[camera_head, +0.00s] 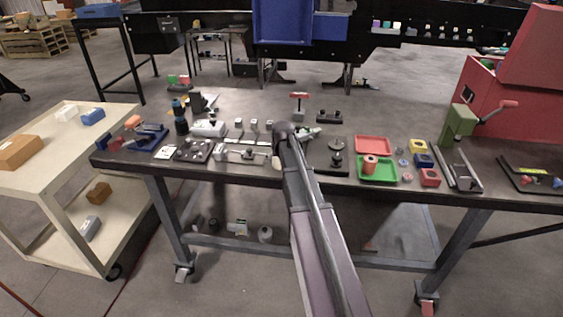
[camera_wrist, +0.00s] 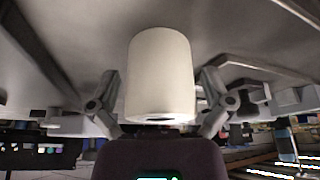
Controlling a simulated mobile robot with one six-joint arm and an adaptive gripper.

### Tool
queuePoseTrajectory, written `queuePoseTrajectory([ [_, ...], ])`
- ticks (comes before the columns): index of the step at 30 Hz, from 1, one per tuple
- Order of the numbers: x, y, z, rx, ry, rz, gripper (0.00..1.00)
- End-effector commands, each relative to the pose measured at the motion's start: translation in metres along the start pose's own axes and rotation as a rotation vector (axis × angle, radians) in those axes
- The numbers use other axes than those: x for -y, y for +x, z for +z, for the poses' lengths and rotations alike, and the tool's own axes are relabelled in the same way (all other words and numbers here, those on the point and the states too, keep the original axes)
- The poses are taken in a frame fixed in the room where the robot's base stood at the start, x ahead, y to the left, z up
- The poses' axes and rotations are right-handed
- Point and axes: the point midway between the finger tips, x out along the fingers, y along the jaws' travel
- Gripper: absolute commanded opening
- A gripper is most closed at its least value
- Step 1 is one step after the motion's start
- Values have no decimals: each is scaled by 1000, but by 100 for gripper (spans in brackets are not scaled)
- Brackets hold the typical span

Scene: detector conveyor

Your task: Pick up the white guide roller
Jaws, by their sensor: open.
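The white guide roller (camera_wrist: 160,70) fills the middle of the wrist view as a plain, off-white cylinder, upright in the picture. My gripper (camera_wrist: 160,88) is open, with one finger on each side of the roller. A narrow gap seems to show at the left finger; whether the right finger touches is hard to tell. In the head view my arm reaches over the front of the workbench (camera_head: 230,166) and hides most of my gripper. A small beige-white piece (camera_head: 276,162) shows just left of the arm's end; I cannot tell whether it is the roller.
Fixtures and small parts crowd the bench on both sides of my arm. A red tray (camera_head: 374,145) and a green tray (camera_head: 377,176) are to the right. A green hand press (camera_head: 462,122) stands farther right. A cream cart (camera_head: 40,165) is at the left.

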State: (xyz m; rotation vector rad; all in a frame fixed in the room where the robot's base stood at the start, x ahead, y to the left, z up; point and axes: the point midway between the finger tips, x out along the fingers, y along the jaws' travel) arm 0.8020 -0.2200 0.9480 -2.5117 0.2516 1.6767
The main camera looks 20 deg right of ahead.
Motion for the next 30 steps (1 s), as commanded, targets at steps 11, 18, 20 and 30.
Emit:
queuePoseTrajectory([
  [11, 0, 0, 0, 0, 0, 0, 100],
  [18, 0, 0, 0, 0, 0, 0, 52],
  [20, 0, 0, 0, 0, 0, 0, 35],
  [30, -1, 0, 0, 1, 0, 0, 16],
])
